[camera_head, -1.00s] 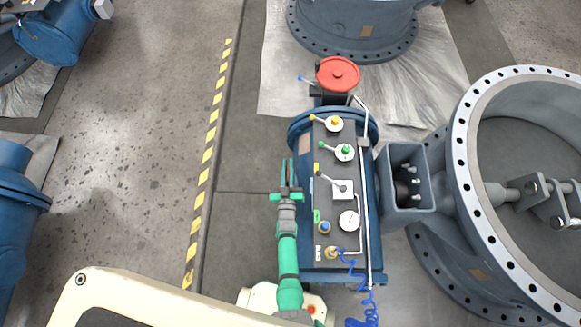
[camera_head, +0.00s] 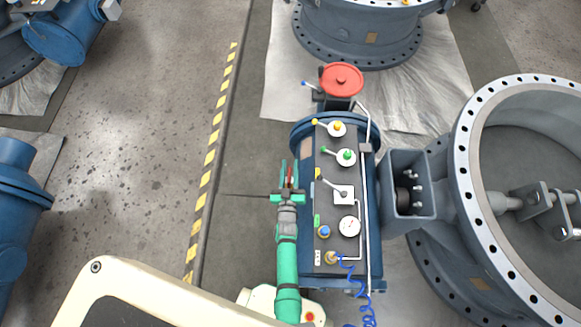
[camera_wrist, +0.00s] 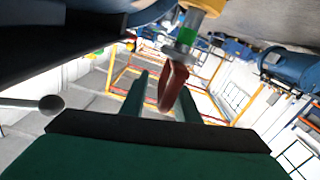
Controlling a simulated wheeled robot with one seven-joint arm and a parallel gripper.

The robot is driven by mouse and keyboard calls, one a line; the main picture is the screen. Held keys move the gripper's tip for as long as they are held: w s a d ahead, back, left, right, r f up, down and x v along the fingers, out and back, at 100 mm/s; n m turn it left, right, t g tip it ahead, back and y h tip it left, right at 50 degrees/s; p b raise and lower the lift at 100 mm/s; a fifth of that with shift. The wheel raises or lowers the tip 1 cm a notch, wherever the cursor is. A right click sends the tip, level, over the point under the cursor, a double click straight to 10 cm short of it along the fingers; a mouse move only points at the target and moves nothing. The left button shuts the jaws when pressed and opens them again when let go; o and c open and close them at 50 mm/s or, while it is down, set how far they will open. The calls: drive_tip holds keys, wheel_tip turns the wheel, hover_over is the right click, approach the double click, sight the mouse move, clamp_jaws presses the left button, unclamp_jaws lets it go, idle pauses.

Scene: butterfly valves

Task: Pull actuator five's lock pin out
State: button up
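The blue actuator (camera_head: 371,205) lies right of my arm in the head view, with a dark panel (camera_head: 328,235) of levers and a gauge on top. My gripper (camera_head: 289,172) is at the actuator's left side. Its two green fingers are apart, with a small red part (camera_head: 290,176) between them. In the wrist view my gripper (camera_wrist: 165,95) is open, and a reddish tag or handle (camera_wrist: 172,85) hangs between the fingers, apparently untouched. Above it is a metal pin with a green band (camera_wrist: 187,36) and a yellow head (camera_wrist: 205,6). I cannot read any actuator number.
A red handwheel (camera_head: 342,79) stands at the actuator's far end. A large flanged valve body (camera_head: 465,170) is on the right. A coiled blue hose (camera_head: 358,290) hangs at the near end.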

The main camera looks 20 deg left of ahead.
sight(289, 184)
drive_tip(key=v, duration=1.1)
drive_tip(key=shift+w, duration=0.1)
drive_tip(key=s+d+r+m+g+h, duration=0.1)
drive_tip(key=s+d+r, duration=0.4)
drive_tip(key=s+r, duration=0.15)
drive_tip(key=s+d+r+m+h, duration=0.1)
drive_tip(key=s+d+r+m, duration=0.1)
drive_tip(key=s+d+r, duration=0.4)
drive_tip(key=s+d+r+m+h, duration=0.1)
drive_tip(key=s+r, duration=0.4)
drive_tip(key=r, duration=0.3)
drive_tip(key=s+d+r+m+g+h, duration=0.1)
drive_tip(key=s+r+h, duration=0.1)
drive_tip(key=s+r, duration=0.3)
wheel_tip(289, 184, up, 3)
drive_tip(key=shift+f, duration=0.1)
